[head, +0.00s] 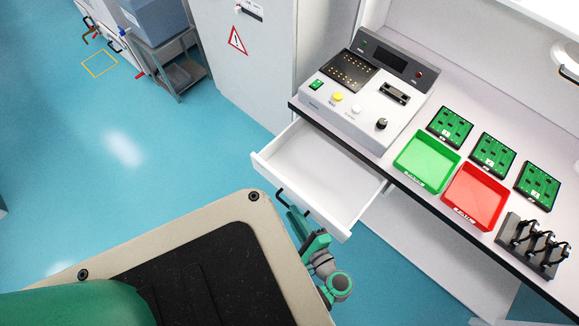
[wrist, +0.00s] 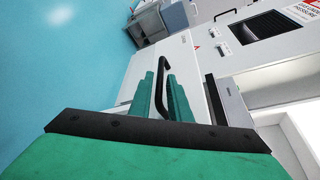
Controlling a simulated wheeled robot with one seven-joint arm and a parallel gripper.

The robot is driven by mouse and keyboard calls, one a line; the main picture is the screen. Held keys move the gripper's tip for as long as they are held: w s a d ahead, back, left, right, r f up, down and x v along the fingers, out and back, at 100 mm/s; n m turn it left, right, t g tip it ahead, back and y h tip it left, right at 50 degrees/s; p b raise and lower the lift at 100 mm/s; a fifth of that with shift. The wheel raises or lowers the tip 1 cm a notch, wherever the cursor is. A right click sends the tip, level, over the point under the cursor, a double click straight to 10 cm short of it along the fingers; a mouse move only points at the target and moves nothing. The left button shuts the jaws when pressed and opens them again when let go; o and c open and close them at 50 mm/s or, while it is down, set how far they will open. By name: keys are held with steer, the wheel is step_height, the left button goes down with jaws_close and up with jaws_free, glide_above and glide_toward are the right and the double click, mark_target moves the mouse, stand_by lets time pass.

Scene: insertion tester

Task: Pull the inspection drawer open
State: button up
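The white inspection drawer (head: 318,168) stands pulled well out from under the bench, and its empty inside shows in the head view. Its dark bar handle (head: 283,195) is on the front panel; it also shows in the wrist view (wrist: 163,68). My green gripper (head: 298,216) is at the handle, just outside the drawer front. In the wrist view, my two green fingers (wrist: 164,98) lie close on either side of the handle bar, shut on it. Part of the handle is hidden by the fingers.
A tester unit (head: 365,90) stands on the bench above the drawer. A green tray (head: 427,160), a red tray (head: 475,197) and circuit boards (head: 492,155) lie to its right. A grey cabinet (head: 240,65) stands behind. Blue floor is clear at left.

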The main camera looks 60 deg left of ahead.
steer(key=v, duration=0.6)
steer(key=shift+d, duration=0.25)
stand_by(0.3)
steer(key=s+d+f+t+h, duration=0.1)
steer(key=d+f+t+h, duration=0.25)
steer(key=d+h, duration=0.2)
steer(key=s+d+f+t+h, duration=0.1)
steer(key=d+f+t+h, duration=0.2)
steer(key=d+t+h, duration=0.3)
steer(key=d+r+n+t+h, duration=0.2)
steer(key=d+r+n+t, duration=0.1)
steer(key=r, duration=0.8)
steer(key=d+r+n+t+h, duration=0.2)
steer(key=d+r, duration=0.3)
steer(key=r, duration=0.7)
steer(key=shift+s+r+n+t, duration=0.25)
steer(key=shift+n+t, duration=0.25)
steer(key=shift+t, duration=0.25)
